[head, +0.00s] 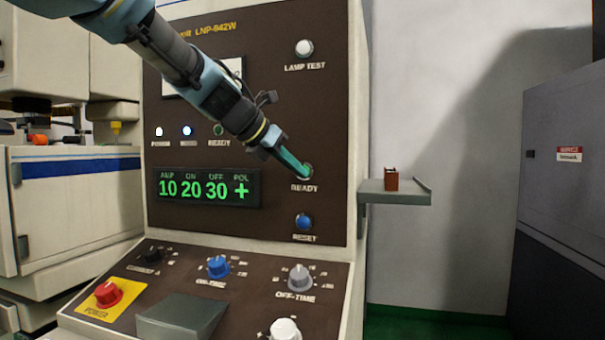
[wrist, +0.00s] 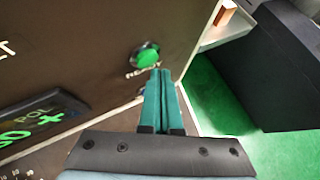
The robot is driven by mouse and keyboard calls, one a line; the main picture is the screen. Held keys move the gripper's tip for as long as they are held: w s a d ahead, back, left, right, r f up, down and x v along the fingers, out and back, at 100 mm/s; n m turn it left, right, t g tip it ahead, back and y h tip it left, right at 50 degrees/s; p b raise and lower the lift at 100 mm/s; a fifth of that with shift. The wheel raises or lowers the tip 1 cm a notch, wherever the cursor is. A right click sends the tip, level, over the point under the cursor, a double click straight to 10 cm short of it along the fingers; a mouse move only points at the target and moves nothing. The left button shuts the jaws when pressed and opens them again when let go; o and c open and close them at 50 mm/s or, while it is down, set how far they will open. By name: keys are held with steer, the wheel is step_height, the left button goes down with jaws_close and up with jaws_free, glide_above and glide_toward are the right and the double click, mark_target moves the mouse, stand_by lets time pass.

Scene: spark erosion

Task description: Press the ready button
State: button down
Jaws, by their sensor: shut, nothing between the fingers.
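The ready button (wrist: 147,55) is a round green button in a dark ring on the brown panel in the wrist view. In the head view, it sits above the READY label and my gripper hides most of it. My gripper (head: 304,175) has its teal fingers shut together and empty, with the tips at the button in the head view. In the wrist view, the fingertips (wrist: 160,72) show just below and right of the button. I cannot tell whether they touch it. The small READY lamp (head: 218,129) looks dark green.
The blue reset button (head: 304,222) is below and the white lamp test button (head: 304,48) above. A green-lit display (head: 207,187) is to the left. A small shelf (head: 395,196) with a reddish-brown block (head: 391,180) juts out at the right. A red power knob (head: 107,293) is on the lower console.

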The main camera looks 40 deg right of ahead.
steer(key=shift+d, duration=0.1)
stand_by(0.3)
steer(key=shift+w+d+p, duration=0.2)
steer(key=shift+d+p, duration=0.05)
steer(key=shift+p, duration=0.2)
steer(key=shift+w+d, duration=0.1)
steer(key=shift+d, duration=0.05)
stand_by(0.3)
steer(key=shift+s+a, duration=0.3)
steer(key=shift+a, duration=0.2)
steer(key=s+a, duration=0.3)
steer(key=a, duration=0.2)
steer(key=shift+s+b, duration=0.15)
steer(key=shift+b, duration=0.25)
